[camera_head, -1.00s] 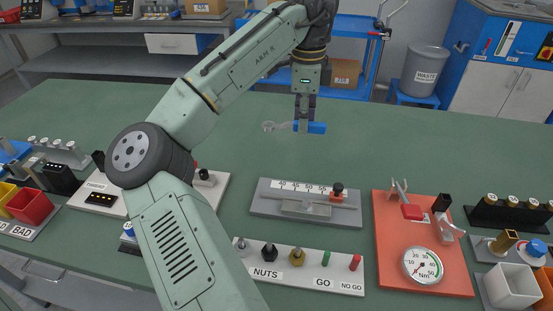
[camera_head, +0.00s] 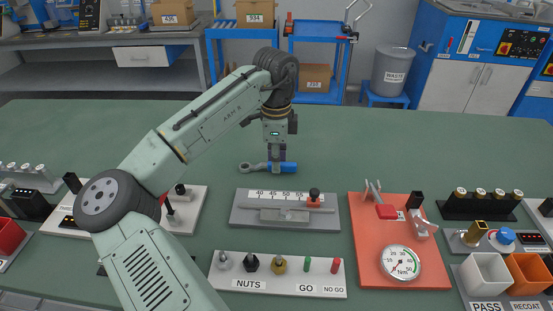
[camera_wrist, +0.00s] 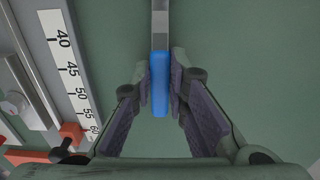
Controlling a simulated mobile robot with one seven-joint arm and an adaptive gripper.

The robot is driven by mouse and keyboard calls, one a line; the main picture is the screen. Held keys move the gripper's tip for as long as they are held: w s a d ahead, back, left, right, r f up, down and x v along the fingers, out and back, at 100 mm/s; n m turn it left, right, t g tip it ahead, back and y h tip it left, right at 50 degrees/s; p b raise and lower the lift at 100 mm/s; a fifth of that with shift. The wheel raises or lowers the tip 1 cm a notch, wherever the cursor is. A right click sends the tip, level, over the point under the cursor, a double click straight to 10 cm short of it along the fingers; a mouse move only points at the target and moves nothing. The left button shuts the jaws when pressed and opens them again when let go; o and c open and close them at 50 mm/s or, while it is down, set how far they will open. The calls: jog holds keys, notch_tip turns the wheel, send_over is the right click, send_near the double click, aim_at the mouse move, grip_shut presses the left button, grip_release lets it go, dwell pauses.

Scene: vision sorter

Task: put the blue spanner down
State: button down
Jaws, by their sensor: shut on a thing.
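The blue spanner has a blue handle (camera_head: 288,168) and a grey ring end (camera_head: 250,168) that points left in the head view. My gripper (camera_head: 276,158) points down and is shut on the blue handle. The spanner lies level, at or close above the green bench top, behind the gauge with the numbered scale. I cannot tell whether it touches the bench. In the wrist view the blue handle (camera_wrist: 160,85) sits between my two finger pads, with its grey shank running up out of the frame.
The numbered gauge (camera_head: 240,214) stands just in front of the spanner. A red board (camera_head: 362,262) with a dial is to the right, and a NUTS and GO rack (camera_head: 293,284) is nearer. The green bench top (camera_head: 400,140) is clear behind and to the right.

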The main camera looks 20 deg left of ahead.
jog(key=c, duration=1.6)
grip_release()
jog(key=shift+f, duration=0.1)
jog(key=shift+o, duration=0.2)
notch_tip(320, 180, up, 12)
